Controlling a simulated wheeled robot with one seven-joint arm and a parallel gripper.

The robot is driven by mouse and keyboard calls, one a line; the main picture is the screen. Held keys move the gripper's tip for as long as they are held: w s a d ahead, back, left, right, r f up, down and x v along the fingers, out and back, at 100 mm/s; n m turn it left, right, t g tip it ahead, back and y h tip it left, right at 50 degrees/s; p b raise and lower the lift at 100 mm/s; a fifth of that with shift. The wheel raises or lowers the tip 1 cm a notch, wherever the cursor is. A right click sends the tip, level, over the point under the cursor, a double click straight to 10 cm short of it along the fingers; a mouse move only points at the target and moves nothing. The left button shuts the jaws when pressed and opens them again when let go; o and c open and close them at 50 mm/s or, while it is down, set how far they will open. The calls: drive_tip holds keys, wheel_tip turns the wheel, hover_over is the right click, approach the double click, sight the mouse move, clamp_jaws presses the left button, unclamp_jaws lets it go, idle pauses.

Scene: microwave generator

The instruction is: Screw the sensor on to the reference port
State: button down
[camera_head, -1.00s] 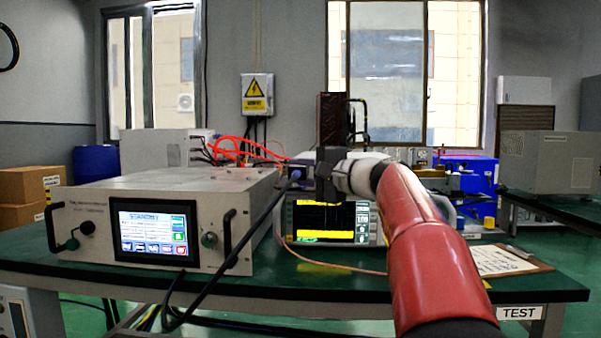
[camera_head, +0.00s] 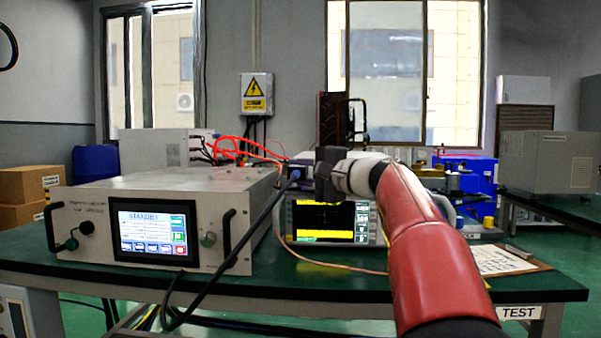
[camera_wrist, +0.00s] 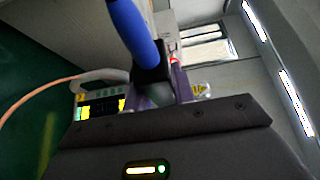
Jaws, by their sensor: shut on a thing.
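My gripper (camera_head: 304,172) is raised at the end of my red arm, in front of the display instrument in the head view. It is shut on the sensor (camera_head: 295,174), which shows as a small blue piece with a thick black cable hanging from it. In the wrist view the sensor (camera_wrist: 137,32) is a blue cylinder with a dark block at its lower end, between the purple fingers of my gripper (camera_wrist: 165,84). I cannot pick out the reference port for certain; round connectors (camera_head: 208,239) sit on the generator's front panel.
The generator (camera_head: 90,215), with a lit screen and black handles, fills the table's left side. The display instrument (camera_head: 330,222) stands behind my gripper. A clipboard (camera_head: 500,260) lies at right. The black cable (camera_head: 240,240) crosses the generator's right front. Green table top (camera_head: 320,278) is bare in front.

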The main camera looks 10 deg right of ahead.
drive_tip(key=shift+w+d+r+p, duration=0.1)
drive_tip(key=shift+w+d+p, duration=0.05)
drive_tip(key=shift+w+p, duration=0.3)
idle(0.4)
drive_tip(key=c, duration=1.1)
unclamp_jaws()
drive_tip(key=shift+d, duration=0.1)
drive_tip(key=b+v, duration=0.1)
drive_tip(key=v, duration=0.6)
drive_tip(key=shift+s+d, duration=0.15)
drive_tip(key=shift+s, duration=0.15)
